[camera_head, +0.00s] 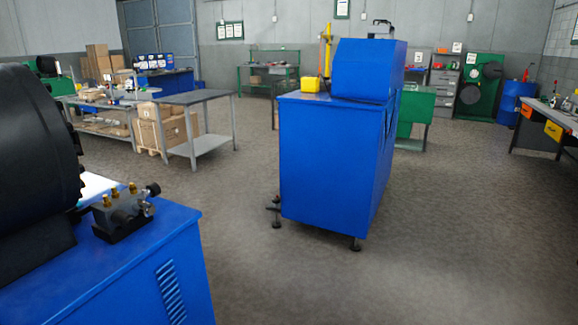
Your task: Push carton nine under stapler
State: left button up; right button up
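Neither of my grippers shows in the head view. Brown cartons (174,131) sit low on a pallet by the grey table at the left middle. More brown cartons (97,62) are stacked farther back by the door. No number can be read on any carton, so I cannot tell which is carton nine. I cannot make out a stapler.
A blue machine with a black round head (35,165) fills the near left. Another blue cabinet machine (330,150) stands mid-floor on feet. A grey table (195,98) is at left, a workbench (545,125) at right. The floor (440,230) at front right is clear.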

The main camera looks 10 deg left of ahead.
aim_at(96, 95)
jog(key=i+l+z, duration=0.1)
jog(key=i+z, duration=0.2)
jog(key=i, duration=0.35)
jog(key=i+z, duration=0.3)
jog(key=i, duration=0.35)
jog(key=i+u, duration=0.35)
jog(key=i, duration=0.3)
jog(key=i+l+u, duration=0.15)
jog(key=i+u, duration=0.15)
jog(key=i, duration=0.3)
jog(key=i+j+u, duration=0.1)
jog(key=i+u, duration=0.65)
jog(key=i+l+u, duration=0.1)
jog(key=i+u, duration=0.25)
jog(key=i+j+u, duration=0.15)
jog(key=i+u, duration=0.3)
jog(key=i+l+u, duration=0.1)
jog(key=i+u, duration=0.4)
jog(key=i, duration=1.55)
jog(key=i+l+u, duration=0.2)
jog(key=i, duration=1.25)
jog(key=i+z, duration=0.15)
jog(key=i, duration=0.3)
jog(key=i+j+z, duration=0.2)
jog(key=i, duration=0.25)
jog(key=i+z, duration=0.15)
jog(key=i, duration=0.3)
jog(key=i+z, duration=0.4)
jog(key=i, duration=0.95)
